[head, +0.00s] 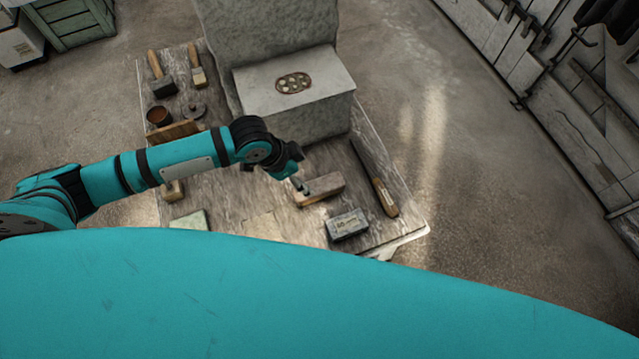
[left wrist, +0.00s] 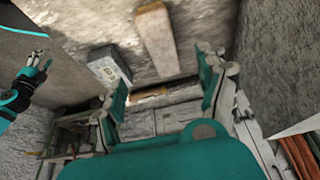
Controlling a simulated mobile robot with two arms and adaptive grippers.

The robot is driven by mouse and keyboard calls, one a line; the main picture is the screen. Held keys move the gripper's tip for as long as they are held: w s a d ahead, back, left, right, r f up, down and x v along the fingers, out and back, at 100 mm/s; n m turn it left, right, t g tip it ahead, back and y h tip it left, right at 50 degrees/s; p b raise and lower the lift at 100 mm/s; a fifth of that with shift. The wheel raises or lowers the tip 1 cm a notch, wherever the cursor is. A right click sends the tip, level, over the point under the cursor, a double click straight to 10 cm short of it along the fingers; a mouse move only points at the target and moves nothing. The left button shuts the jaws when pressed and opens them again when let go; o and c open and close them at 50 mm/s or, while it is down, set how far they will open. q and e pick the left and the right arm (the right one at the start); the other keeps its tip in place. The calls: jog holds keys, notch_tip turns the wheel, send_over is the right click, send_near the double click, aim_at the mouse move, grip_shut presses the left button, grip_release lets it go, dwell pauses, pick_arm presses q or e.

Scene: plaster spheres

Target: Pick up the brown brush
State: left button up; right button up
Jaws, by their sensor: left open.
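The brown brush (head: 320,190) looks like a block with a wooden body and lies on the worn work board, in front of the pale stone block.
A grey labelled box (head: 347,224) sits close in front of the brush. A long tool with a wooden handle (head: 378,180) lies to its right. The stone block (head: 318,115) rises behind.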

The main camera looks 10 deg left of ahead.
aim_at(317, 186)
pick_arm(q)
jog(key=x, duration=0.7)
jog(key=shift+w+f, duration=0.15)
jog(key=shift+f, duration=0.1)
jog(key=x, duration=0.5)
jog(key=shift+a, duration=0.1)
pick_arm(e)
jog(key=shift+w+a+f, duration=0.15)
jog(key=shift+w, duration=0.55)
pick_arm(q)
jog(key=c, duration=1.4)
pick_arm(e)
jog(key=shift+w, duration=0.35)
